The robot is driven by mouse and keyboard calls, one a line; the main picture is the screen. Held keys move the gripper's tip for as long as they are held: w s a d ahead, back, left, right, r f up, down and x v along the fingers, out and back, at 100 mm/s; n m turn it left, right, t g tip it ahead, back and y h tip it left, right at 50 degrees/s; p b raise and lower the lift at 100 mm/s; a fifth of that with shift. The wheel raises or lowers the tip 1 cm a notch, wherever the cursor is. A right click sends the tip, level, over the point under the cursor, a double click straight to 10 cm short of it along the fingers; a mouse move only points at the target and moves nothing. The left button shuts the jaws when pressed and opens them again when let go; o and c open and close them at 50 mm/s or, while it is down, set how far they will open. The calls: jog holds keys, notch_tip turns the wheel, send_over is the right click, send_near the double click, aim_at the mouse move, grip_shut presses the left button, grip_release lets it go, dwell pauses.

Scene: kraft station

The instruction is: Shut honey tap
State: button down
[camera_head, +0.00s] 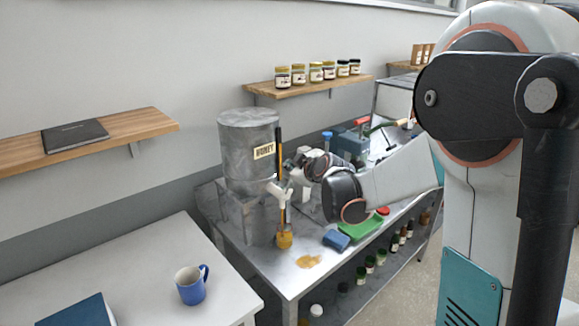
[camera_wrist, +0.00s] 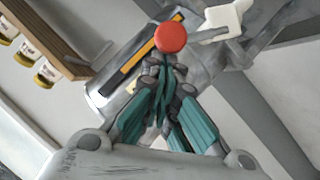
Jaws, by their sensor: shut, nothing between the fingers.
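The grey metal honey tank (camera_head: 240,160), labelled HONEY, stands on a stand on the metal bench. Its white tap (camera_head: 281,192) is low on the front and also shows in the wrist view (camera_wrist: 232,20). A red ball knob (camera_wrist: 172,37) appears on a grey rod that seems to run to the tap. A jar with amber honey (camera_head: 285,241) stands under the tap. A thin amber strand shows between them. My gripper (camera_wrist: 163,68) is shut and empty, its fingertips close to the knob; whether they touch cannot be told. In the head view, the knob cannot be made out.
A honey puddle (camera_head: 308,261), blue sponge (camera_head: 336,240) and green tray (camera_head: 360,228) lie on the bench (camera_head: 275,268). A shelf of jars (camera_head: 308,86) hangs behind. A white table (camera_head: 135,262) with a blue mug (camera_head: 191,285) is at left.

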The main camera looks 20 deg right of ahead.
jog(key=shift+d, duration=0.2)
jog(key=shift+w+d+f, duration=0.1)
jog(key=shift+d, duration=0.1)
jog(key=shift+m, duration=0.3)
jog(key=shift+w+d+f+m+g+y, duration=0.25)
jog(key=shift+d+m+y, duration=0.15)
jog(key=shift+d, duration=0.2)
jog(key=shift+w+d+f+m+g+y, duration=0.2)
jog(key=shift+d+m+g+y, duration=0.15)
jog(key=shift+d, duration=0.25)
jog(key=w+d+f+m+g+y+b, duration=0.1)
jog(key=w+d+f+m+y+b, duration=0.1)
jog(key=d+f+m+y+b, duration=0.2)
jog(key=shift+d+f+b, duration=0.3)
jog(key=shift+d+f, duration=0.3)
jog(key=shift+f, duration=0.65)
jog(key=shift+a, duration=0.1)
